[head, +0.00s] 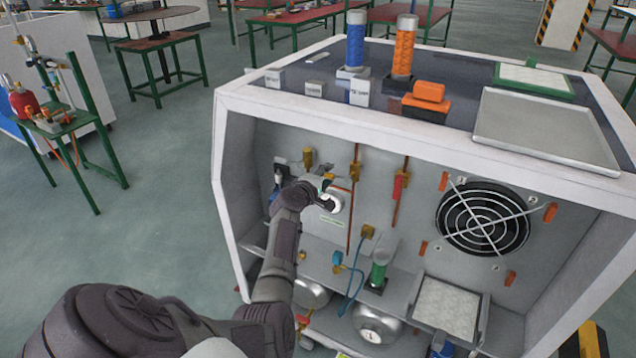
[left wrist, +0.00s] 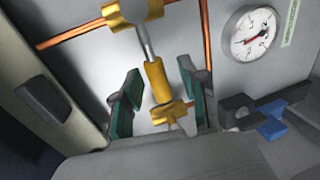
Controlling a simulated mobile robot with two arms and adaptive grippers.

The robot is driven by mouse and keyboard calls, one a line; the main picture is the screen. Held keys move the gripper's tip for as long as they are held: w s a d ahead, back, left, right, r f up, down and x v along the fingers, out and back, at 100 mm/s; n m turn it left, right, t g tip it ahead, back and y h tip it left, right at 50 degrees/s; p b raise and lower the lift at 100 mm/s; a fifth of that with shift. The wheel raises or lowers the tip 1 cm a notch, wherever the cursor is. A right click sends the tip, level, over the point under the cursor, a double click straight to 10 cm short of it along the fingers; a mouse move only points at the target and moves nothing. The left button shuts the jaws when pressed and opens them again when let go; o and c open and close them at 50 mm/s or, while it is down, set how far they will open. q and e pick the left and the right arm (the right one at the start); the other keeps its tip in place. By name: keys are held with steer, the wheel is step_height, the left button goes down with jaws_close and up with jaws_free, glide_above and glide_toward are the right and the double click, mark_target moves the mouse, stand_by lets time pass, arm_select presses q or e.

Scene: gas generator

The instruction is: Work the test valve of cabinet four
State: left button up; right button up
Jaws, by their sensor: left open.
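My left arm reaches into the open front of the white cabinet (head: 222,170), its wrist close to the back panel. In the left wrist view my left gripper (left wrist: 160,72) is open. A yellow valve handle (left wrist: 157,82) on a steel stem lies between its two teal fingers, with gaps on both sides. The stem joins a yellow valve body (left wrist: 134,12) on a copper pipe. A second yellow fitting (left wrist: 172,112) sits nearer the palm. In the head view my wrist hides most of the gripper; a brass valve (head: 308,157) shows just above it. My right gripper is out of view.
A round gauge (left wrist: 251,34) and a blue handle (left wrist: 271,129) are right of the fingers in the wrist view. Copper pipes, a red-handled valve (head: 398,186) and a fan grille (head: 484,219) are farther right. A shelf with a green cylinder (head: 378,273) lies below.

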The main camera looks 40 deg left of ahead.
arm_select(q)
steer(key=v, duration=1.1)
steer(key=shift+s, duration=0.2)
steer(key=s+d+f+m+g+h, duration=0.1)
steer(key=d+f+m+g, duration=0.3)
steer(key=f, duration=0.6)
steer(key=s+d+f+m+h, duration=0.15)
steer(key=d+f, duration=0.35)
steer(key=f, duration=0.6)
steer(key=s+d+f+m+g, duration=0.2)
steer(key=s+d+f+m, duration=0.15)
steer(key=f, duration=0.35)
steer(key=s+d+f+m+g, duration=0.2)
steer(key=s+d+f, duration=0.25)
steer(key=f, duration=0.35)
steer(key=s+d+f+m+g, duration=0.1)
steer(key=s+d+f+m, duration=0.2)
steer(key=s+f, duration=0.35)
steer(key=s+d+f+m+g, duration=0.2)
steer(key=s+d+f, duration=0.15)
steer(key=s, duration=0.55)
steer(key=s+d+f+m+g, duration=0.1)
steer(key=s+f+m, duration=0.2)
steer(key=s, duration=0.8)
steer(key=s+d+f+m+g+h, duration=0.1)
steer(key=s+f+m, duration=0.3)
steer(key=s, duration=0.7)
steer(key=shift+s+d+f+g, duration=0.4)
steer(key=shift+d+g, duration=0.3)
steer(key=shift+d, duration=0.1)
